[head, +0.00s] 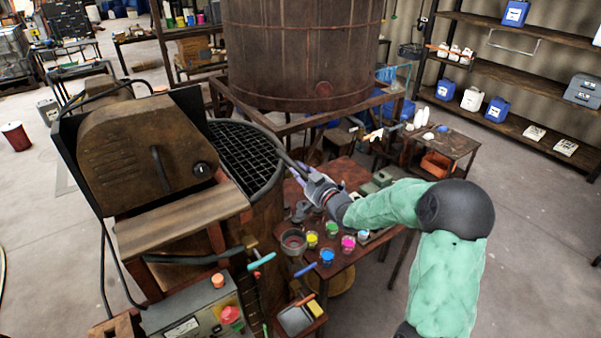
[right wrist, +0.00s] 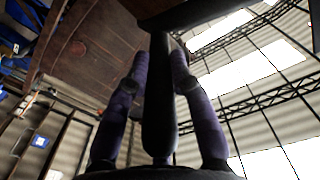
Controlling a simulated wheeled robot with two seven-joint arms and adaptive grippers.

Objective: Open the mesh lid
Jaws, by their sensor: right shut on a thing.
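The mesh lid (head: 243,150) is a dark round grid on top of the rusty brown vat (head: 268,222), left of centre in the head view. It looks flat on the vat's rim; its left part is hidden behind the brown motor housing. A dark handle bar (head: 286,160) sticks out from the lid's right edge. My right gripper (head: 299,172) has its purple fingers on this bar. In the right wrist view the bar (right wrist: 159,110) runs between the two fingers, and the gripper is shut on it. My left gripper is not in view.
The brown motor housing (head: 140,148) stands over the vat's left side. A table (head: 344,175) with several paint jars stands right of the vat, under my right arm. A large rusty tank (head: 302,50) stands behind. A control box (head: 198,312) is at front left.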

